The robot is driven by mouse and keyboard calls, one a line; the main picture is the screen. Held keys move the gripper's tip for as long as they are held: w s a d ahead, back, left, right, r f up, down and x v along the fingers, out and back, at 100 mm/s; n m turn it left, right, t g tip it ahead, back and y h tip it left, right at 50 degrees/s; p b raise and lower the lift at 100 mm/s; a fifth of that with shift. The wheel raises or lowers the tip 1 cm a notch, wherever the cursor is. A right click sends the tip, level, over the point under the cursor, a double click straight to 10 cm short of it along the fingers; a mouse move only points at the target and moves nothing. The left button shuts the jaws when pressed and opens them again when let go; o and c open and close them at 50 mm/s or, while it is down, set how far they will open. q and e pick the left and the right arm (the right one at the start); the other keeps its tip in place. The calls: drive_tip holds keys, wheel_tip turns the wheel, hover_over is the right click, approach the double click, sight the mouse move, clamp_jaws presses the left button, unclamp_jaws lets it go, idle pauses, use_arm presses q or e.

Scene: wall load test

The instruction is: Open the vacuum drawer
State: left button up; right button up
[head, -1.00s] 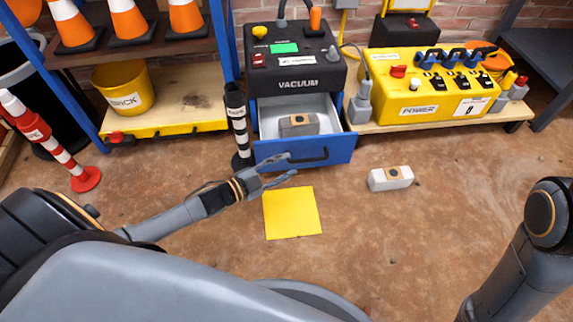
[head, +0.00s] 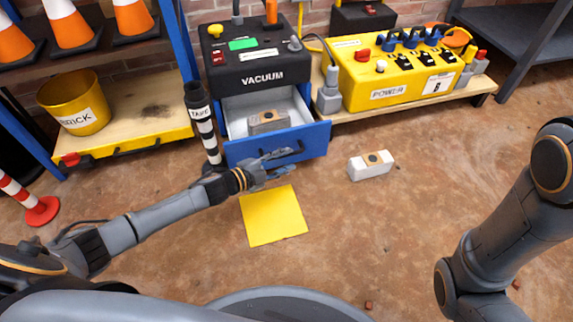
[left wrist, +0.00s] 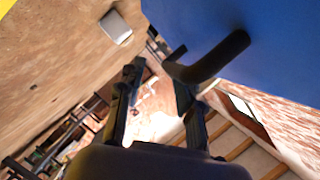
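The black vacuum unit (head: 257,57), labelled VACUUM, stands at the back against the brick wall. Its blue-fronted drawer (head: 240,153) is pulled out, and a grey block with a tan top (head: 268,121) lies inside. The black drawer handle (head: 287,153) is on the front; it also shows in the left wrist view (left wrist: 215,58). My left gripper (head: 277,165) is just in front of the drawer front, near the handle. In the left wrist view its fingers (left wrist: 157,92) are apart with nothing between them, and the handle is beyond the right-hand finger. My right gripper is out of view.
A white block (head: 371,165) lies on the floor right of the drawer. A yellow mat (head: 273,216) lies in front. A black-and-white TAPE post (head: 204,125) stands close left of the drawer. A yellow POWER box (head: 395,75) is at right. Open floor lies right of centre.

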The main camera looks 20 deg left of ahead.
use_arm(q)
drive_tip(key=shift+w+d+f, duration=0.1)
drive_tip(key=shift+w+d, duration=0.2)
drive_tip(key=shift+w, duration=0.1)
